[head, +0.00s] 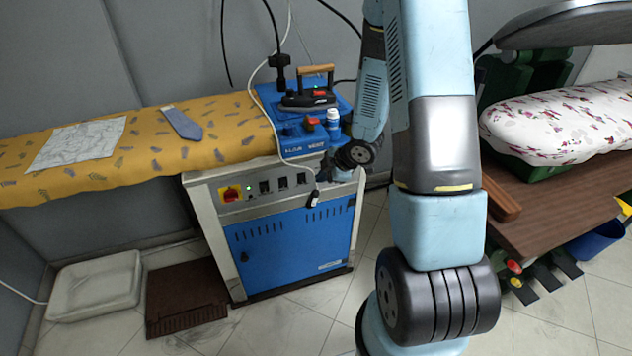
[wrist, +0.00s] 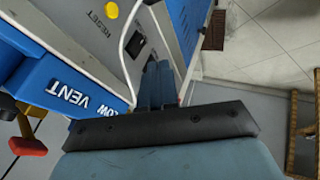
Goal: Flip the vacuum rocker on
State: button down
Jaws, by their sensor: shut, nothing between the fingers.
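The ironing station's grey front panel (head: 250,208) carries a row of dark rocker switches (head: 283,183) to the right of a red and yellow main switch (head: 230,194). The labels are too small to read in the head view, so I cannot tell which rocker is vacuum. My gripper (head: 322,172) is at the panel's right end, just below the blue top. In the wrist view my gripper's fingers (wrist: 157,72) are shut and empty, close to the panel near a "RESET" label (wrist: 104,24).
The iron (head: 308,100) rests on the blue top. The yellow ironing board (head: 90,170) extends left. A brown pedal (head: 186,297) lies on the floor. A wooden table (head: 550,210) stands right.

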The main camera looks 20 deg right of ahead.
aim_at(302, 179)
jog(key=shift+v, duration=1.6)
jog(key=shift+s+a+f+g, duration=0.15)
jog(key=shift+a+f+g, duration=0.15)
jog(key=shift+f, duration=0.2)
jog(key=shift+w+a+f, duration=0.65)
jog(key=shift+w+f, duration=0.75)
jog(key=shift+f, duration=0.05)
jog(key=shift+w+a+f, duration=0.65)
jog(key=shift+w+f, duration=0.7)
jog(key=shift+f, duration=0.1)
jog(key=shift+w+a+f, duration=0.65)
jog(key=shift+w+f, duration=0.75)
jog(key=shift+f, duration=0.05)
